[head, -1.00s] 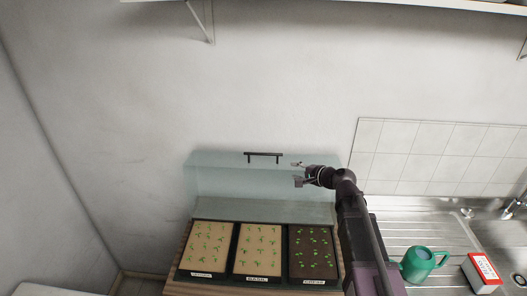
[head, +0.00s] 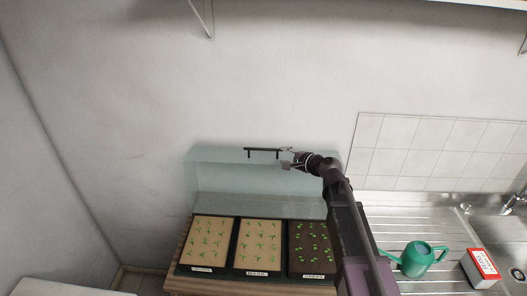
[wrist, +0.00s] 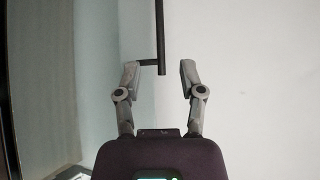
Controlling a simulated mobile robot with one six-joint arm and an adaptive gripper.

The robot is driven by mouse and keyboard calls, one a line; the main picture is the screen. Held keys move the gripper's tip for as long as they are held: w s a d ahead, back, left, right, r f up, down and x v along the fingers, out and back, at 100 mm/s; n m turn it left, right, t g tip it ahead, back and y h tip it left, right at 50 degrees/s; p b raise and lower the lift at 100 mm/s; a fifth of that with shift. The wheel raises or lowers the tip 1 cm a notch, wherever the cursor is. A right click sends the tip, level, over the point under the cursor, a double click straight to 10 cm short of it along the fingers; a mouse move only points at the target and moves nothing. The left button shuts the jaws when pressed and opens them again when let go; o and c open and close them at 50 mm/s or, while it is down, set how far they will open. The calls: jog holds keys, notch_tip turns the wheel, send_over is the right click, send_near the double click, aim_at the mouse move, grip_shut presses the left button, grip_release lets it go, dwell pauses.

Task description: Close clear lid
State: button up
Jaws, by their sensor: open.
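The clear lid (head: 222,178) stands raised at the back of the seedling box, against the wall. Its dark bar handle (head: 262,151) is near its upper edge. My gripper (head: 287,158) is open at the right end of the handle. In the wrist view the handle (wrist: 160,35) comes down from the top, and its end lies between the tips of my open gripper (wrist: 160,72), closer to the left finger. I cannot tell whether the left finger touches the handle's post. Below the lid are three trays of green seedlings (head: 258,245).
A steel draining board (head: 400,215) with a green watering can (head: 415,258) and a red and white box (head: 482,267) lies to the right. A shelf (head: 450,5) is high above. The wall behind the lid is bare.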

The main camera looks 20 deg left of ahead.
aim_at(265, 150)
jog(key=b+x, duration=0.2)
jog(key=x, duration=0.9)
jog(key=shift+w+a+f+b, duration=0.1)
jog(key=shift+w+a+b, duration=0.05)
jog(key=shift+a+b, duration=0.2)
jog(key=shift+d, duration=0.1)
grip_shut()
